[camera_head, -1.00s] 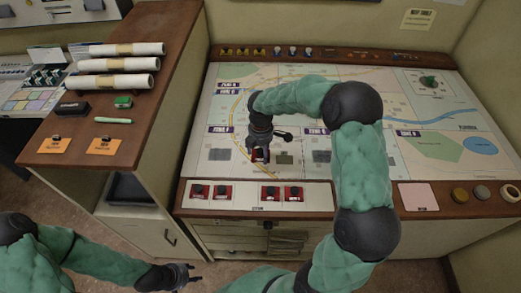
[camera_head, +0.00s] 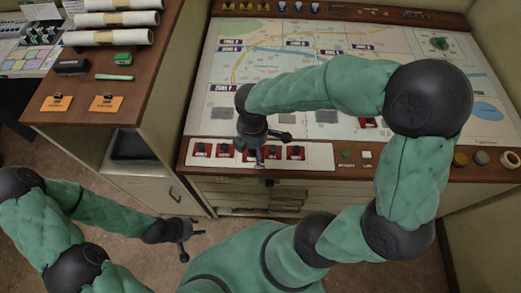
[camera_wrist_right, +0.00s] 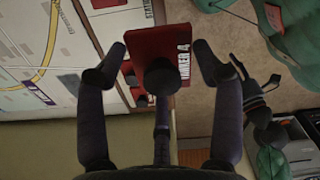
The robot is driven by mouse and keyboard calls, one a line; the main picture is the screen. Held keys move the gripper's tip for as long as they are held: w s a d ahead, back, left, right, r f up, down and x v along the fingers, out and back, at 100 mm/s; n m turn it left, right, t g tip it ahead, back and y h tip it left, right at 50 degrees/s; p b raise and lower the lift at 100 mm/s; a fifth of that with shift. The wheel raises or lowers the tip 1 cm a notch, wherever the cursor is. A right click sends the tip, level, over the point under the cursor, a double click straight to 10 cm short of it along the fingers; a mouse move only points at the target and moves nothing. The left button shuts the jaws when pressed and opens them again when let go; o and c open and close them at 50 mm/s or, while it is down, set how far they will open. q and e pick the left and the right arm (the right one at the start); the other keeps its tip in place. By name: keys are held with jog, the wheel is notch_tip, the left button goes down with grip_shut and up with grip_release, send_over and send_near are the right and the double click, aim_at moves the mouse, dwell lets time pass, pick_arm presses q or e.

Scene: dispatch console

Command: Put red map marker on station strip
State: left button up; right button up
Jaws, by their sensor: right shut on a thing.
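The held red map marker (camera_wrist_right: 181,38), a red plate with a black knob and a white label reading "MARKER 4", is between the fingers of my right gripper (camera_wrist_right: 160,72). In the head view my right gripper (camera_head: 267,146) is over the white station strip (camera_head: 318,154) at the console's front edge, and mostly hides the held marker. I cannot tell whether it touches the strip. My left gripper (camera_head: 187,232) is open and empty, low above the floor.
The map board (camera_head: 240,75) lies behind the strip, with another red piece (camera_head: 368,123) on it beside my right arm. A wooden cabinet (camera_head: 150,80) with paper rolls (camera_head: 110,37) stands left. Drawers (camera_head: 265,195) are below the strip.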

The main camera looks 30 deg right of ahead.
aim_at(252, 159)
jog(key=shift+s+a+f, duration=0.1)
jog(key=shift+s+a, duration=0.35)
jog(key=shift+s, duration=0.2)
jog(key=shift+s+a, duration=0.45)
jog(key=shift+s, duration=0.15)
jog(key=shift+f, duration=0.15)
jog(key=w+d+f+b, duration=0.1)
jog(key=w+d+f, duration=0.1)
jog(key=w+f, duration=0.1)
jog(key=w+d+f+b, duration=0.1)
jog(key=w+f, duration=0.1)
jog(key=w, duration=0.2)
jog(key=w+d+f+b, duration=0.1)
jog(key=w+d+f, duration=0.1)
jog(key=w+f, duration=0.1)
jog(key=shift+w+d+f, duration=0.3)
jog(key=shift+w+d, duration=0.05)
jog(key=shift+w, duration=0.25)
jog(key=shift+w+d+f, duration=0.15)
jog(key=shift+w+f, duration=0.05)
jog(key=shift+f, duration=0.2)
jog(key=shift+w+f+b, duration=0.15)
jog(key=shift+f+b, duration=0.5)
jog(key=shift+f, duration=1)
